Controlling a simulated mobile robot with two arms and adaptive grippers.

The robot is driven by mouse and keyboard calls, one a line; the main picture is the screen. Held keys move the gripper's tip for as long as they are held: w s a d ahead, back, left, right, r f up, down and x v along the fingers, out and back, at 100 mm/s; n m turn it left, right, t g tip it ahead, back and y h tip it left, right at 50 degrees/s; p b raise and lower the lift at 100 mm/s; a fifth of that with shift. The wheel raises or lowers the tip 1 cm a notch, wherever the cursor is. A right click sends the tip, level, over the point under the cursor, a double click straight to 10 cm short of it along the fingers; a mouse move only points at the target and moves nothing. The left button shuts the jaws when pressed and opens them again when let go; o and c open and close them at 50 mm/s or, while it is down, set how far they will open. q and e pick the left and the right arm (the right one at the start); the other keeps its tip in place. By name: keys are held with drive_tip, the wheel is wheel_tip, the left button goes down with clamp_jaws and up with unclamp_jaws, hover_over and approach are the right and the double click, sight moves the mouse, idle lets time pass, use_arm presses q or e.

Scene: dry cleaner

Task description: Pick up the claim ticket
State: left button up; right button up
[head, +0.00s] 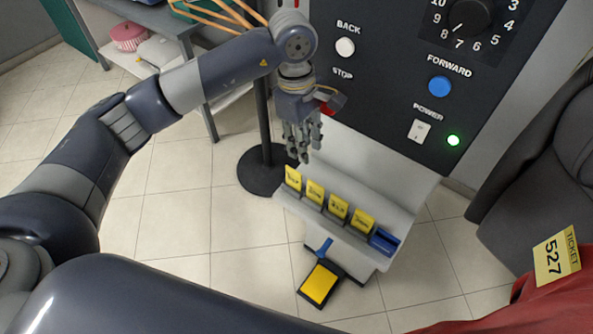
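Several small yellow tickets with dark print stand upright in a row in a light grey rack (395,243) below the control panel. The leftmost ticket (293,179) is closest to my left gripper. The print on these is too small to read. My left gripper (303,155) points down just above and behind the left end of the row. Its fingers look apart, with nothing seen between them. A larger yellow tag (556,257) reading "TICKET 527" is on a red garment (520,302) at the lower right. My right gripper is not in view.
A dark control panel (390,110) with a dial, buttons and a lit green lamp stands behind the rack. A blue block (384,241) sits at the row's right end. A yellow-topped pedal (319,284) is below. A dark garment (540,170) hangs at right.

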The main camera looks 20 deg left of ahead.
sight(293, 170)
use_arm(q)
drive_tip(key=shift+y, duration=0.7)
drive_tip(key=a+f, duration=0.1)
drive_tip(key=f, duration=0.1)
drive_tip(key=f+p, duration=0.1)
drive_tip(key=f, duration=0.2)
drive_tip(key=a+f+p, duration=0.1)
drive_tip(key=f, duration=0.1)
drive_tip(key=shift+w+a+f, duration=0.3)
drive_tip(key=shift+w+a, duration=0.05)
drive_tip(key=shift+w, duration=0.05)
drive_tip(key=shift+f, duration=0.5)
wheel_tip(293, 170, down, 6)
drive_tip(key=shift+r+p, duration=0.1)
drive_tip(key=shift+p, duration=0.7)
clamp_jaws()
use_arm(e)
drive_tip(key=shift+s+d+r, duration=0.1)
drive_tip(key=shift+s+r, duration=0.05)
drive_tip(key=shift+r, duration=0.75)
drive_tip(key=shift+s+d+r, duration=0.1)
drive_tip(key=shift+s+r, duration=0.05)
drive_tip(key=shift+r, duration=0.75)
